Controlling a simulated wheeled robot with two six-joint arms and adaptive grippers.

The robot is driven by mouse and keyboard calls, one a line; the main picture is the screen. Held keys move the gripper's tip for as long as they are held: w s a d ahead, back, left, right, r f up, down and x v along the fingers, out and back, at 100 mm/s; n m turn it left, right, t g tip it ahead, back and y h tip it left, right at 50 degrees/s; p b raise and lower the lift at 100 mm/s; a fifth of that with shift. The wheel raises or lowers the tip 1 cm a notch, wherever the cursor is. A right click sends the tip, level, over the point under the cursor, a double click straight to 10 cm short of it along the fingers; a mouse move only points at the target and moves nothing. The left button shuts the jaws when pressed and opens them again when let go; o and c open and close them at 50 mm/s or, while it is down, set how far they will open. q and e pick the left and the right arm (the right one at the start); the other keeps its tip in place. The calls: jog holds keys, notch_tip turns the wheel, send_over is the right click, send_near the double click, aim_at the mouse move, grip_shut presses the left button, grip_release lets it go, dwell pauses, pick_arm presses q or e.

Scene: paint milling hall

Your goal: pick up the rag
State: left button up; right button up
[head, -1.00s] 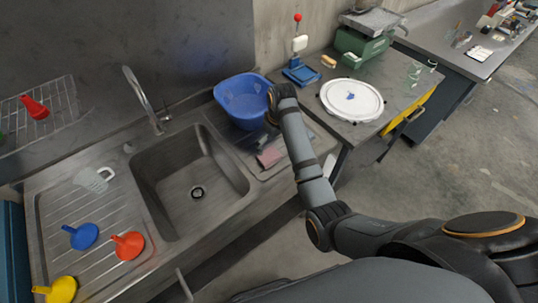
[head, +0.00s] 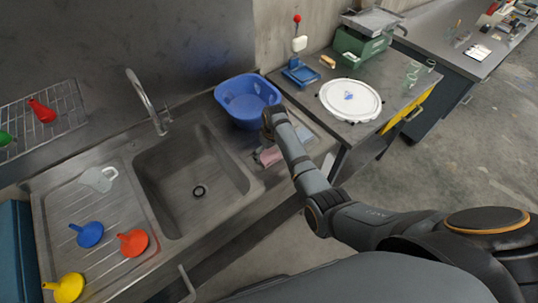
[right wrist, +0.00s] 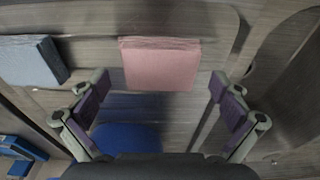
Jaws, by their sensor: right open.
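A pink folded rag (head: 268,156) lies flat on the counter strip to the right of the sink, in front of the blue basin. In the right wrist view the pink rag (right wrist: 160,65) shows ahead, between the lines of my two fingers. A grey-blue folded cloth (right wrist: 32,62) lies to its left in that view. My right gripper (head: 272,128) is above the counter between the basin and the pink rag. In the right wrist view my right gripper (right wrist: 160,88) is open, with nothing between its fingers. My left gripper is not in view.
The blue basin (head: 248,88) stands close behind the right gripper. The empty steel sink (head: 195,185) is to the left, with a tap (head: 147,102). Several coloured funnels lie on the drainboard (head: 110,210). A side table with a white round lid (head: 351,99) stands right.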

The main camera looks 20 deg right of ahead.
jog(key=shift+w+f, duration=0.15)
jog(key=shift+f, duration=0.5)
jog(key=c, duration=0.9)
jog(key=shift+r, duration=0.15)
